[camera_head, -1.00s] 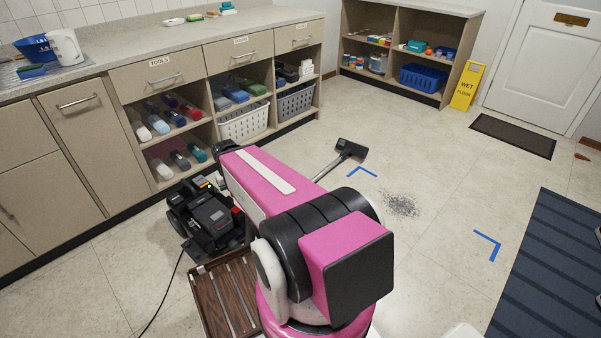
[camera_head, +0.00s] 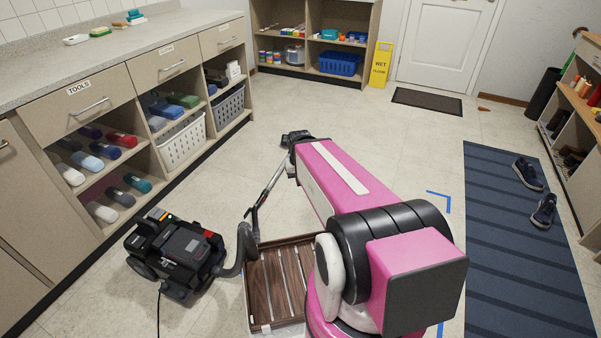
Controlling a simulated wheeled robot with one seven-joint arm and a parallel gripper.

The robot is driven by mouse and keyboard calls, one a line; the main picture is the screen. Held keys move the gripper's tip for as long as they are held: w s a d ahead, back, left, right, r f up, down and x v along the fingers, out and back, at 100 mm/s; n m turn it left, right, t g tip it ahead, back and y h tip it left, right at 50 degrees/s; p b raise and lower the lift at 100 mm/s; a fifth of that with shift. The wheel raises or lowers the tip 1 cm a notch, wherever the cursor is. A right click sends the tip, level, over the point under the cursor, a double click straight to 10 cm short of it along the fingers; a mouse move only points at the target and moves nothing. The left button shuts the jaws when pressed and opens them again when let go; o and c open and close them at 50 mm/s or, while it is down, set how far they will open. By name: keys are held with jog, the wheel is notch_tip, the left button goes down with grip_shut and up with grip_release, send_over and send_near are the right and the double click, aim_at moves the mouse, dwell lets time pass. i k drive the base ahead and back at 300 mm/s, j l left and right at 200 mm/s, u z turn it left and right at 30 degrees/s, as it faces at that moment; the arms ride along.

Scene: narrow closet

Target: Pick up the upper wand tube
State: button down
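The wand tube (camera_head: 272,182) is a thin grey metal tube lying on the floor. It slants up and right from the dark hose handle (camera_head: 251,218) toward the black floor head (camera_head: 296,137). The pink and black forearm of my arm covers part of its far end, so I cannot tell the upper tube from a lower one. My arm reaches forward over the floor just right of the tube. My gripper is hidden beyond the forearm, and whether it touches the tube does not show.
The black vacuum (camera_head: 180,250) stands left, its hose (camera_head: 240,248) curving to the handle. A brown slatted tray (camera_head: 275,285) lies in front of me. The cabinet (camera_head: 75,190) lines the left. A blue mat (camera_head: 515,230) with shoes lies right. Floor beyond is clear.

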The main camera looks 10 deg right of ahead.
aim_at(265, 190)
jog(key=k+j, duration=0.2)
jog(key=k, duration=0.25)
jog(key=k+j, duration=0.2)
jog(key=k, duration=0.25)
jog(key=k+j, duration=0.2)
jog(key=k, duration=0.25)
jog(key=k+j, duration=0.2)
jog(key=k, duration=0.2)
jog(key=i+l+z, duration=0.1)
jog(key=i+l, duration=0.2)
jog(key=i, duration=0.2)
jog(key=i+l, duration=0.3)
jog(key=i, duration=0.15)
jog(key=i+l+z, duration=0.15)
jog(key=i, duration=0.35)
jog(key=i+l+z, duration=0.1)
jog(key=i+l, duration=0.25)
jog(key=i, duration=0.15)
jog(key=i+l, duration=0.15)
jog(key=i, duration=0.4)
jog(key=i+l+z, duration=0.15)
jog(key=i, duration=0.35)
